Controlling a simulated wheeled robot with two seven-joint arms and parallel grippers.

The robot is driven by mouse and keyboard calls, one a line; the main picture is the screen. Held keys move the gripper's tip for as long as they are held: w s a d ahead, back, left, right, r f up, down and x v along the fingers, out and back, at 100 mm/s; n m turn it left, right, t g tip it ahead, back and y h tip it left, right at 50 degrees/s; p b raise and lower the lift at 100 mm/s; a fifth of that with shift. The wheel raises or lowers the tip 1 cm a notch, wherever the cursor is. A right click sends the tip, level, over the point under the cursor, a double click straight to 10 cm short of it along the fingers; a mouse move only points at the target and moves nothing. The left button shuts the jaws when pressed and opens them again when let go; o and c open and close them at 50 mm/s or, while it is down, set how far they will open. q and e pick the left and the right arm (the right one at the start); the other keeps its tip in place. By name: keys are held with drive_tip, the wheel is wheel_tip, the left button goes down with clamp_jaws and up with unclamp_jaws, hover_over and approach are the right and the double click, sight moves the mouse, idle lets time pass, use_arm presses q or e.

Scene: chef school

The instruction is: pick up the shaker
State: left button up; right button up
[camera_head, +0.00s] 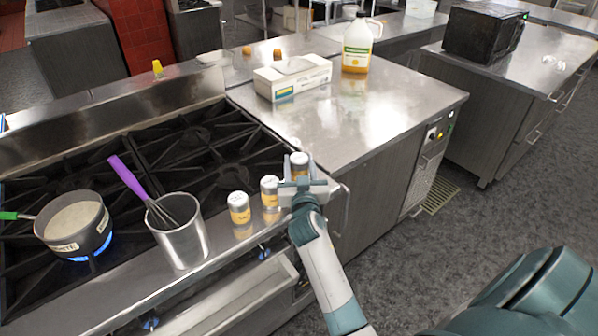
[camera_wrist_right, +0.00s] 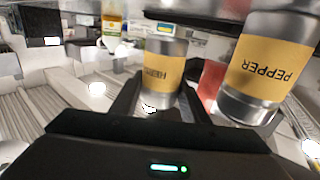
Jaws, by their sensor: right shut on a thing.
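My right gripper (camera_head: 301,184) is at the right end of the stove's front ledge, shut on a shaker (camera_head: 299,162). This shaker is a small silver cylinder with a yellow label; it stands upright between the fingers, and the gripper hides its lower part. In the right wrist view the held shaker (camera_wrist_right: 163,72) shows between the fingers, its label text upside down and too blurred to read. A shaker labelled PEPPER (camera_wrist_right: 265,68) stands close beside it. I cannot tell whether the held shaker touches the ledge. My left gripper is not in view.
Two more shakers, a middle one (camera_head: 270,190) and a left one (camera_head: 239,208), stand on the ledge. A metal pot (camera_head: 183,245) with a purple-handled whisk (camera_head: 128,178) and a saucepan (camera_head: 75,236) over a blue flame are left. The right counter (camera_head: 400,105) has free room.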

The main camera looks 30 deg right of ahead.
drive_tip(key=s+d+r+b, duration=0.2)
drive_tip(key=s+d+r, duration=0.6)
drive_tip(key=shift+s, duration=0.2)
idle(0.4)
wheel_tip(320, 180, up, 5)
drive_tip(key=p, duration=0.5)
drive_tip(key=shift+f, duration=0.1)
